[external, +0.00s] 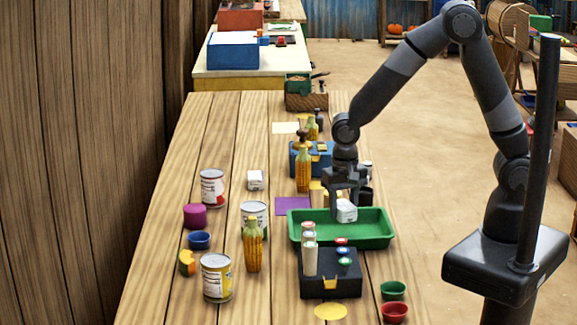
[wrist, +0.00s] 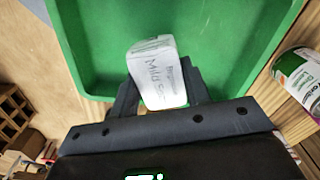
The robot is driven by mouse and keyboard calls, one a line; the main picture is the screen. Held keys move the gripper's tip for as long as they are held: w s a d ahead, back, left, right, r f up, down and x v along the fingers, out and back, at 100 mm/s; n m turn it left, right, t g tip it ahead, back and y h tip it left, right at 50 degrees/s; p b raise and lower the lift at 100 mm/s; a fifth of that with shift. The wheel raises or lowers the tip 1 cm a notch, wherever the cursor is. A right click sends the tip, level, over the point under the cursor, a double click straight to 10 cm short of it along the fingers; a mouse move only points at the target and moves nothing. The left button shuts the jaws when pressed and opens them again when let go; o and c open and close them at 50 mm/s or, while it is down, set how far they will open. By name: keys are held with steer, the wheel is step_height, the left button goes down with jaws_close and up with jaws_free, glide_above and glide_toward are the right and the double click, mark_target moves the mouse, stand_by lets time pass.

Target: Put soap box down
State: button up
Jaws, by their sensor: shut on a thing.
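The soap box is a small white box with grey lettering (wrist: 158,80); it also shows in the external view (external: 347,211). My gripper (external: 343,200) is shut on it, with one dark finger on each side in the wrist view (wrist: 158,92). The box is over the green tray (external: 376,242), whose floor and rim fill much of the wrist view (wrist: 221,30). I cannot tell whether the box touches the tray floor. Another small white box (external: 256,180) stands apart on the table to the left.
A dark caddy (external: 318,287) with cylinders stands in front of the tray. A blue box (external: 300,160) stands behind it. Green and red bowls (external: 393,290) stand at front right.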

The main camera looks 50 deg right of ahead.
steer(key=shift+a+f, duration=0.45)
steer(key=shift+a, duration=0.2)
steer(key=shift+f, duration=1.95)
steer(key=shift+f, duration=0.1)
steer(key=o, duration=1)
